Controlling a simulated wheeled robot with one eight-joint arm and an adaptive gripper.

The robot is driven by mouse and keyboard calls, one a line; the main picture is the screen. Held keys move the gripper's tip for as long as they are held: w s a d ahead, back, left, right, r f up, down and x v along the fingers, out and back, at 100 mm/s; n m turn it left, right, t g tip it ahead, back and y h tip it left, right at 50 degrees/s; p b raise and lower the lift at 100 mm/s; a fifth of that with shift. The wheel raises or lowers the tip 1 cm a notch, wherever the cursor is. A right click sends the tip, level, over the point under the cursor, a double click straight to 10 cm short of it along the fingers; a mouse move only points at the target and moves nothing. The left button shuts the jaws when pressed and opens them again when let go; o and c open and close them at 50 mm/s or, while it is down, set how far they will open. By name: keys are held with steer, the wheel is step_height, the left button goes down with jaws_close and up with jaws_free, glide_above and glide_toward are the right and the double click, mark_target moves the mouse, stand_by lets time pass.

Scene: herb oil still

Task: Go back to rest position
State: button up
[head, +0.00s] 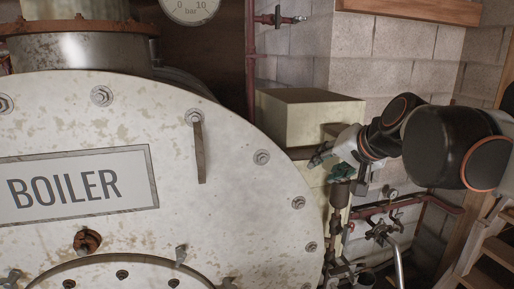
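My arm reaches in from the right edge in the head view, with black and white links and orange rings. My gripper (318,158) is at the arm's left end, in front of a pale box-shaped cabinet (300,122) and right of the boiler (228,220). Its fingers are small and dark. I cannot tell whether they are open or shut, or whether they touch anything.
The boiler's large round front fills the left, with bolts and a hanging metal strip (199,152). A pressure gauge (190,8) is at the top. Red pipes (440,203) and valves crowd below my arm. Wooden steps (490,240) stand at lower right.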

steer(key=s+d+f+n+g+h+b, duration=0.1)
steer(key=s+f+b, duration=0.4)
steer(key=f, duration=0.7)
steer(key=s+d+f+n+g+h+b, duration=0.1)
steer(key=s+f+n+b, duration=0.1)
steer(key=s+f+b, duration=0.3)
steer(key=s+d+f+n+h+b, duration=0.1)
steer(key=s+f+b, duration=0.4)
steer(key=s+f, duration=0.7)
step_height(320, 180, down, 8)
steer(key=shift+d+f+n+g+b, duration=0.2)
steer(key=shift+d+n+g+b, duration=0.05)
steer(key=shift+n+g+b, duration=0.15)
